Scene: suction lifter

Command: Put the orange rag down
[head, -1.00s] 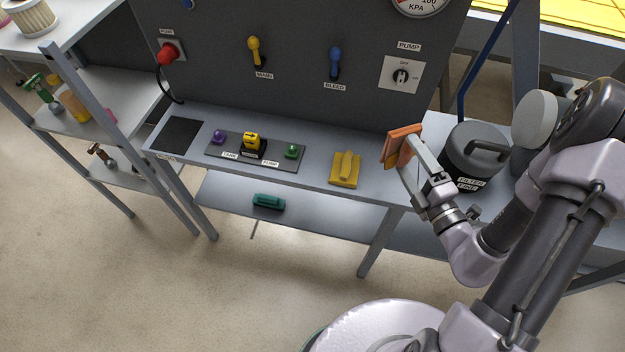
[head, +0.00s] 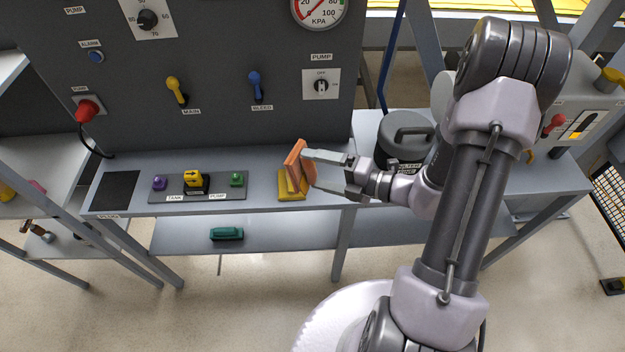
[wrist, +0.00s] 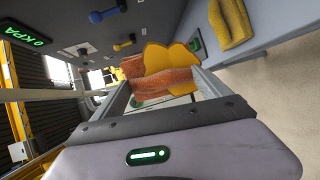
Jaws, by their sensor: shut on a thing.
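The orange rag (head: 296,158) is in my gripper (head: 308,170), tilted on edge above the grey bench (head: 262,186). In the wrist view the rag (wrist: 160,86) lies between my two fingers, which are shut on it. A yellow patch (wrist: 165,57) shows right against the rag there; I cannot tell if it belongs to it. A yellow ridged pad (head: 291,195) lies on the bench just below the rag, partly hidden by it. The pad also shows in the wrist view (wrist: 232,24). I cannot tell whether rag and pad touch.
A panel with purple, yellow and green controls (head: 197,186) lies left of the pad. A dark square mat (head: 115,190) is at the bench's left end. A grey filter canister (head: 404,145) stands right, behind my arm. Levers stick out of the back board (head: 225,120).

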